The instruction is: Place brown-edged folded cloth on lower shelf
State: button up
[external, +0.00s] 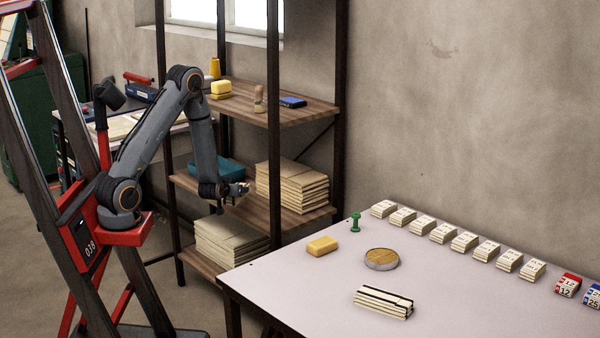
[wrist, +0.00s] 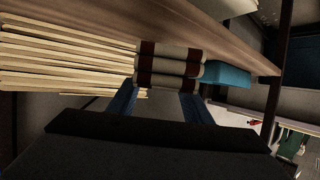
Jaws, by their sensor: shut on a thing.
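The brown-edged folded cloth (wrist: 170,65) shows in the wrist view as cream layers with dark brown bands. My gripper (wrist: 160,92) is shut on it, with blue fingers at its two sides. In the external view my gripper (external: 238,189) is over the middle shelf board (external: 250,208), between a teal bin (external: 208,169) and a stack of cream cloths (external: 292,188). The cloth is mostly hidden there. In the wrist view it is close to the board; I cannot tell whether it touches.
The shelf unit's dark posts stand close to my arm. A lower cream stack (external: 230,242) lies on the bottom board. The white table (external: 480,300) bears a dark-edged folded cloth (external: 384,302), a yellow block (external: 322,246), a round dish (external: 381,260) and a row of small cloth stacks.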

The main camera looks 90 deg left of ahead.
jog(key=shift+m+t+h, duration=0.3)
jog(key=shift+m+t, duration=0.5)
jog(key=shift+t, duration=0.1)
jog(key=a+r+b, duration=0.1)
jog(key=a, duration=0.1)
jog(key=a+r+b, duration=0.1)
jog(key=a+r, duration=0.1)
jog(key=shift+w+a+r, duration=0.1)
jog(key=shift+a, duration=0.2)
jog(key=shift+f+b, duration=2.55)
jog(key=shift+f, duration=0.8)
jog(key=shift+f+b, duration=0.35)
jog(key=shift+f, duration=0.15)
jog(key=o, duration=1.4)
jog(key=shift+d, duration=0.1)
jog(key=p+v, duration=0.1)
jog(key=v, duration=0.6)
jog(key=shift+d+r, duration=0.2)
jog(key=shift+d, duration=0.05)
